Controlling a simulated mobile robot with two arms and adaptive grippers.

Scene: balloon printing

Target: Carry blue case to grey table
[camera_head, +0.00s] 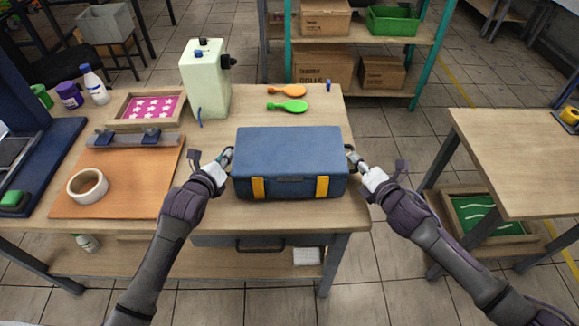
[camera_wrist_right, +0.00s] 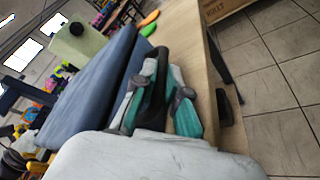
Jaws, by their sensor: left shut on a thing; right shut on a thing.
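The blue case (camera_head: 290,155) with two yellow latches is closed and level at the front right of the wooden workbench (camera_head: 215,213). I cannot tell whether it rests on the top or is just above it. My left gripper (camera_head: 226,156) is shut on its left-side handle. My right gripper (camera_head: 353,155) is shut on its right-side handle. In the right wrist view, the fingers close around a dark handle beside the case (camera_wrist_right: 90,82). A second table (camera_head: 520,160) with a wooden top and grey legs stands at the right.
Orange and green paddles (camera_head: 288,106) and a pale green tank (camera_head: 205,80) stand behind the case. A tape roll (camera_head: 88,186) lies on an orange board at left. Tiled floor (camera_head: 395,160) separates the tables. A shelf with boxes (camera_head: 382,72) is behind.

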